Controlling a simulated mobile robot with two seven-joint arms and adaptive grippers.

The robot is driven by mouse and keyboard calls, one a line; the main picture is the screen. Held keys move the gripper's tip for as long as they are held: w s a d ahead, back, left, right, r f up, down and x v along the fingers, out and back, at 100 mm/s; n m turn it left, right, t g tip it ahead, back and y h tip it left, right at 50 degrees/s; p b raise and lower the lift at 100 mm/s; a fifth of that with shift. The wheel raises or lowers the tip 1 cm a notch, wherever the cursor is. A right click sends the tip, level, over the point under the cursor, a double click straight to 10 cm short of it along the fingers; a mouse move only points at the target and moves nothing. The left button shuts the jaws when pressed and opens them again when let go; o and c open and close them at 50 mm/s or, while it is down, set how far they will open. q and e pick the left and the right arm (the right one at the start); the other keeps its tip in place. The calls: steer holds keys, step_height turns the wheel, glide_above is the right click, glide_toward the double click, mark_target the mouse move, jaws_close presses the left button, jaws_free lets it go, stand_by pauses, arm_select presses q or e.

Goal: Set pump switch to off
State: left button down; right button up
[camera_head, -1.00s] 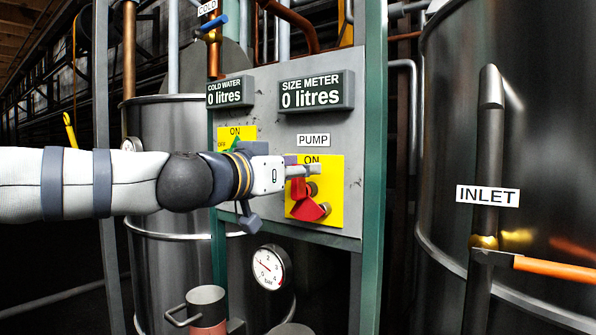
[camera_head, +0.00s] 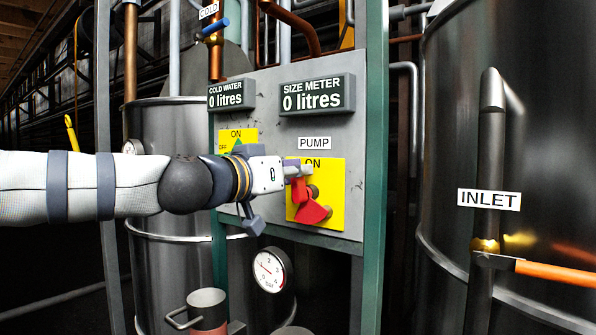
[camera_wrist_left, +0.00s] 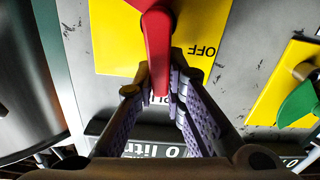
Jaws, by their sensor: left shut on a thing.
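The pump switch is a red handle (camera_head: 313,212) on a yellow plate (camera_head: 333,183) below the PUMP sign. Its narrow end points up toward the ON mark. In the left wrist view, the red handle (camera_wrist_left: 157,45) runs down between the two fingers, and OFF is printed beside it on the yellow plate (camera_wrist_left: 112,45). My left gripper (camera_head: 298,177) comes in from the left and is shut on the narrow end of the handle; it also shows in the left wrist view (camera_wrist_left: 160,88). It hides the plate's left part in the head view. My right gripper is not in view.
A cold water switch with a green handle (camera_wrist_left: 300,103) sits close beside the pump switch, partly behind my left gripper in the head view. The size meter (camera_head: 317,95) is above. A pressure gauge (camera_head: 270,270) hangs below the panel. An inlet pipe (camera_head: 488,150) stands at right.

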arm_select(q)
steer(key=shift+w+a+f+n+b, duration=0.15)
steer(key=shift+w+a+f+n, duration=0.4)
steer(key=shift+n, duration=2.2)
steer(key=shift+w+a+f+n+b, duration=0.1)
steer(key=shift+a+f+n, duration=0.5)
steer(key=shift+n, duration=2.1)
steer(key=shift+w+a+f+n+b, duration=0.25)
steer(key=shift+f+n, duration=0.6)
steer(key=shift+n, duration=1.9)
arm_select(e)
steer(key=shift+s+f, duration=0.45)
arm_select(q)
steer(key=shift+w, duration=0.1)
steer(key=c, duration=1.6)
jaws_free()
steer(key=shift+f, duration=0.1)
steer(key=v, duration=1.2)
